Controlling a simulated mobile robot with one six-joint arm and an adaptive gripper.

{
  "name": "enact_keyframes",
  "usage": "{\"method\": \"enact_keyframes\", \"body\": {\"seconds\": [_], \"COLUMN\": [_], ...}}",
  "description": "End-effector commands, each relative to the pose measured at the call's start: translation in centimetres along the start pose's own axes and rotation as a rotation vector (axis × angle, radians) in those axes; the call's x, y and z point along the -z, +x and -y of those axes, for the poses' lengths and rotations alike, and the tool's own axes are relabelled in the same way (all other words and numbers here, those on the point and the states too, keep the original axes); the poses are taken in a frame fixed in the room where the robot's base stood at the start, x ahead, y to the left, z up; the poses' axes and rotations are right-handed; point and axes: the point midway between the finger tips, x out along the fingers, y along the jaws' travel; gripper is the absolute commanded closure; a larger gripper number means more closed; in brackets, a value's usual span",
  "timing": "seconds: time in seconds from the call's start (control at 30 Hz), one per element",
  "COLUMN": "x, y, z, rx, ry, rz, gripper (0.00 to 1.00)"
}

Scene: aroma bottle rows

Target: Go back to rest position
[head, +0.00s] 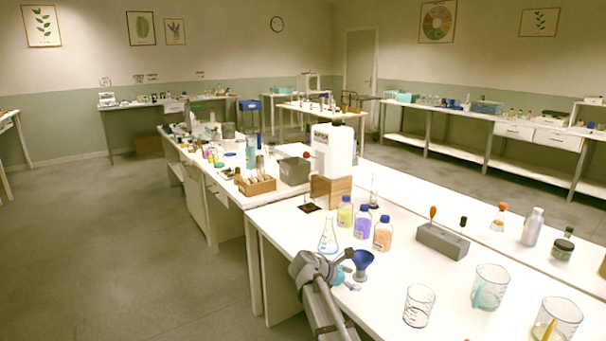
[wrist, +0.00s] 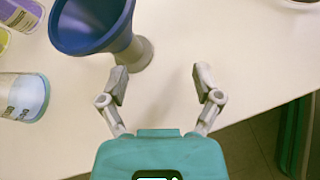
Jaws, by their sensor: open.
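My gripper (head: 350,276) is open and empty over the near left edge of the white bench (head: 455,275). In the wrist view its two fingers (wrist: 160,78) are spread with only bare bench top between them. A blue funnel (head: 362,262) stands just beyond my gripper. In the wrist view the funnel (wrist: 92,22) is beyond the left finger, its stem end on a small greyish base; I cannot tell whether the finger touches it.
Bottles with yellow (head: 345,214), purple (head: 362,223) and orange (head: 383,235) contents stand behind the funnel. A grey block (head: 442,241) and glass beakers (head: 419,306) stand to the right. The bench edge drops to open floor (head: 180,270) at the left.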

Motion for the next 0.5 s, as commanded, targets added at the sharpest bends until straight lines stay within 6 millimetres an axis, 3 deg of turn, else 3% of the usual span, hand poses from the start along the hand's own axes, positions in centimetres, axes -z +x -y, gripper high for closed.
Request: {"method": "enact_keyframes", "body": {"seconds": [0.27,0.5], "x": [-2.3,-4.7], "y": [-1.3,-2.2], "z": [4.2,8.7], "rx": [0.068,0.224], "ry": [0.238,0.565], "rz": [-0.132,-0.282], "gripper": [0.17,0.17]}}
